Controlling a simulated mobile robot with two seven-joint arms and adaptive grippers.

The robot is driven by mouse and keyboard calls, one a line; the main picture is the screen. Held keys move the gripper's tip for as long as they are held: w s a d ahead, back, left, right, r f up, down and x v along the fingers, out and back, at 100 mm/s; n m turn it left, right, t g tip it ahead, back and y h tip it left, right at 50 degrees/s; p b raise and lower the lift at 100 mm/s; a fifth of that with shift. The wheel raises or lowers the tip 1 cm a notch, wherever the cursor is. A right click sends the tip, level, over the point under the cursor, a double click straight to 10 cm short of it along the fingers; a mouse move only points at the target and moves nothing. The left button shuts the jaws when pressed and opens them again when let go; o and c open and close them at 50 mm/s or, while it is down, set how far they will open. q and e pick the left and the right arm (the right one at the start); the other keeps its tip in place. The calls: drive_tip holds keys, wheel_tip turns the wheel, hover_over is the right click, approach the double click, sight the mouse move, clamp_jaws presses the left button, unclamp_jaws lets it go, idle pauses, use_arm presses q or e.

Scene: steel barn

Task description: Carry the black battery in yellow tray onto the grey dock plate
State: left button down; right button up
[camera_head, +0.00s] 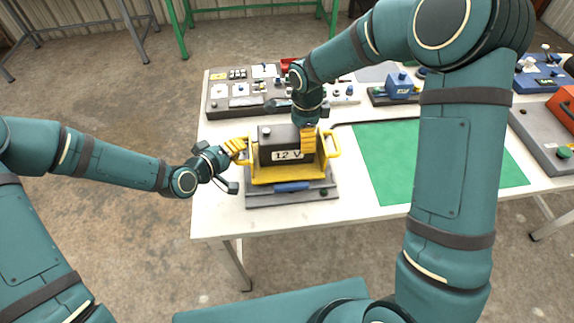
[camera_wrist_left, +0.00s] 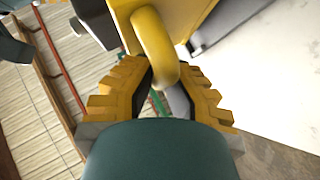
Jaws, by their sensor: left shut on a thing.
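The black battery (camera_head: 279,140), marked 12 V, sits upright in the yellow tray (camera_head: 288,173), which has a loop handle at each end. The tray is over the grey dock plate (camera_head: 263,200); I cannot tell whether it touches it. My left gripper (camera_head: 240,149) is shut on the tray's left handle, and the handle loop (camera_wrist_left: 154,47) shows between its fingers (camera_wrist_left: 160,95) in the left wrist view. My right gripper (camera_head: 308,140) points down at the tray's right end, beside the right handle (camera_head: 332,145); its finger gap is hidden.
A blue bar (camera_head: 291,187) and a dark knob (camera_head: 323,192) are at the plate's front. A green mat (camera_head: 385,165) lies to the right. A panel with switches (camera_head: 225,106) and a blue device (camera_head: 398,88) stand behind. The white table's front-left corner (camera_head: 215,215) is bare.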

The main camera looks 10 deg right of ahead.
use_arm(q)
drive_tip(key=shift+s+d+f, duration=0.1)
drive_tip(key=shift+d+f, duration=0.05)
drive_tip(key=shift+d, duration=0.15)
use_arm(e)
drive_tip(key=shift+a+f, duration=0.2)
drive_tip(key=shift+a, duration=0.1)
use_arm(q)
drive_tip(key=c, duration=1.4)
unclamp_jaws()
drive_tip(key=shift+f, duration=0.15)
drive_tip(key=shift+c, duration=0.2)
use_arm(e)
drive_tip(key=o, duration=0.8)
drive_tip(key=shift+f, duration=0.15)
use_arm(q)
drive_tip(key=o, duration=0.3)
drive_tip(key=shift+a, duration=0.1)
use_arm(e)
drive_tip(key=o, duration=0.4)
drive_tip(key=shift+c, duration=0.2)
drive_tip(key=shift+d, duration=0.15)
use_arm(q)
drive_tip(key=shift+a, duration=0.1)
